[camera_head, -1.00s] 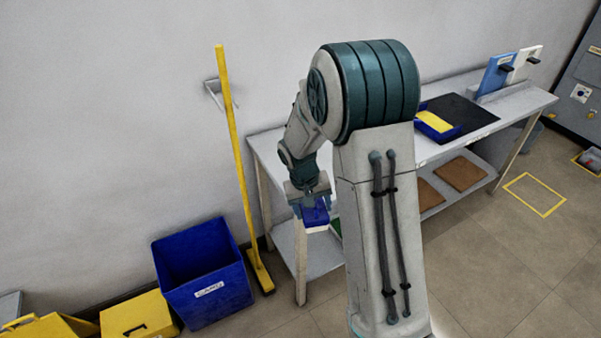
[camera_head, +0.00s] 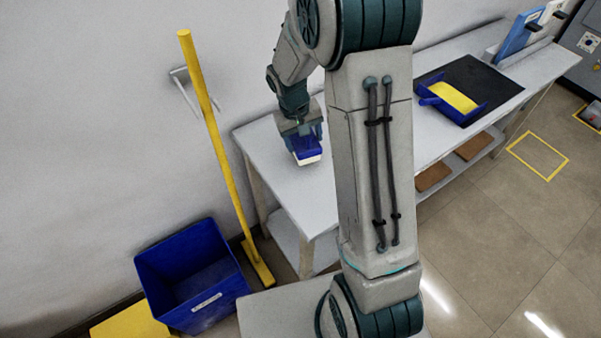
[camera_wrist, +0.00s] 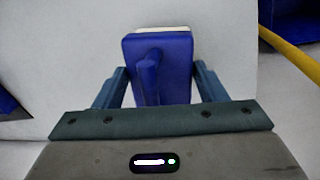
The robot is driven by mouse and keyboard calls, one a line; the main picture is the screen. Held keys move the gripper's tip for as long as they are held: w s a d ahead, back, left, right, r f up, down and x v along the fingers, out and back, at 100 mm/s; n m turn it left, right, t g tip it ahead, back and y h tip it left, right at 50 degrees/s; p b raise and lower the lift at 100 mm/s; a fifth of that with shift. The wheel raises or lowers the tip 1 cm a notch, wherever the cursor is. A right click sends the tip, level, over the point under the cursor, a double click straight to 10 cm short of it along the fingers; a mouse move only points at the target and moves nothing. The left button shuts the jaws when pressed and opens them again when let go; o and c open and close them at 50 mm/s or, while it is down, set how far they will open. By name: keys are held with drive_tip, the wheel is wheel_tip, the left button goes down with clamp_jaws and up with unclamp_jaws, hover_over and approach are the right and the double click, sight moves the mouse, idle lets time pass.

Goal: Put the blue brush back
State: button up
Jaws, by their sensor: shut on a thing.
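The blue brush (camera_head: 306,146) has a blue block with a handle and pale bristles below. My gripper (camera_head: 303,138) is shut on it, above the left end of the grey table (camera_head: 370,185). In the wrist view the brush (camera_wrist: 180,75) sits between the two fingers of my gripper (camera_wrist: 160,82), its handle pointing toward the camera. I cannot tell how high its bristles are above the table. A blue dustpan (camera_head: 474,113) with a yellow panel lies on a black mat (camera_head: 490,78) farther right on the table.
A yellow broom (camera_head: 214,135) leans by a wall bracket (camera_head: 182,90) left of the table. A blue bin (camera_head: 190,275) stands on the floor below it. Blue and white boards (camera_head: 516,40) stand at the far end. The tabletop between brush and mat is partly hidden by my arm.

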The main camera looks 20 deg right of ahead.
drive_tip(key=d+r+n, duration=0.2)
drive_tip(key=d+r, duration=0.3)
drive_tip(key=r, duration=0.2)
drive_tip(key=shift+n+t, duration=0.3)
drive_tip(key=shift+n, duration=0.1)
drive_tip(key=shift+s+a+f+b, duration=0.15)
drive_tip(key=shift+s+a+f, duration=1.15)
drive_tip(key=shift+f, duration=0.45)
drive_tip(key=shift+s+a+f+b, duration=0.1)
drive_tip(key=shift+s+a+f, duration=0.95)
drive_tip(key=shift+s+f, duration=0.6)
drive_tip(key=shift+s+a+f+b, duration=0.15)
drive_tip(key=shift+s+a+f, duration=1.05)
drive_tip(key=shift+f, duration=0.7)
drive_tip(key=shift+f, duration=0.15)
drive_tip(key=o, duration=1)
drive_tip(key=shift+c, duration=0.2)
drive_tip(key=shift+r, duration=0.2)
